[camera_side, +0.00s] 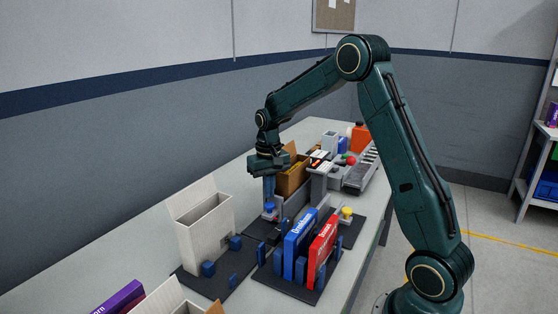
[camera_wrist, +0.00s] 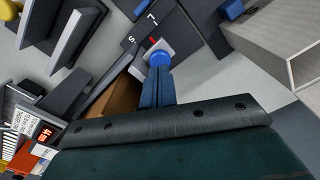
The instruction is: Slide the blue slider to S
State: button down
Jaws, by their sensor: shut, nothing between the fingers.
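The blue slider (camera_wrist: 160,54) has a round blue knob on a light grey block, on a dark panel. In the wrist view, an S mark (camera_wrist: 131,40) is beside it to the upper left, and other letter marks lie above it near a red line. In the side view, the blue slider (camera_side: 270,207) shows small beneath my fingers. My gripper (camera_side: 269,198) points down over the knob with its fingers together and empty. In the wrist view, the fingertips (camera_wrist: 159,72) overlap the knob's near edge. I cannot tell whether they touch it.
A blue box (camera_side: 299,238) and a red box (camera_side: 323,243) stand upright in a holder in front. A white open carton (camera_side: 206,232) stands at the left. A brown box (camera_side: 292,179) is close behind my gripper. A yellow knob (camera_side: 347,212) is to the right.

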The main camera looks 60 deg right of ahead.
jog(key=shift+f, duration=1.05)
dwell(0.5)
jog(key=shift+d, duration=1.4)
dwell(1.0)
jog(key=shift+r, duration=0.1)
jog(key=shift+r, duration=2.95)
